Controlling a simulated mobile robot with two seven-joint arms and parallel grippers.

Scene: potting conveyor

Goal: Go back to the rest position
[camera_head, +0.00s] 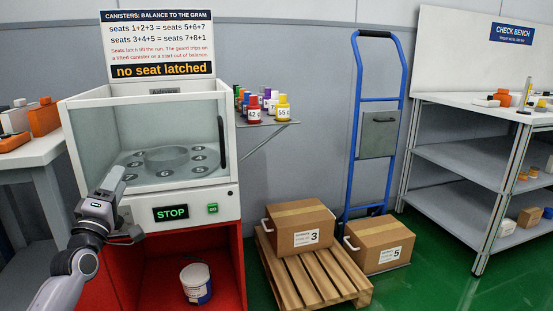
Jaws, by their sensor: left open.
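My left gripper (127,204) is at the lower left, in front of the left front corner of the white balance machine (191,195). It is open, with nothing seen between its fingers. I cannot tell from this view whether it touches the machine. My left arm comes up from the bottom left edge. My right gripper is not in view. Behind the clear front of the machine is a ring of dark round seats around a hub (166,158). The sign (160,43) above reads "no seat latched", and a panel (170,213) shows "STOP" in green.
Coloured canisters (254,107) stand on a wall shelf. A white tub (196,284) stands in the red base. Benches flank both sides; green floor is clear at lower right.

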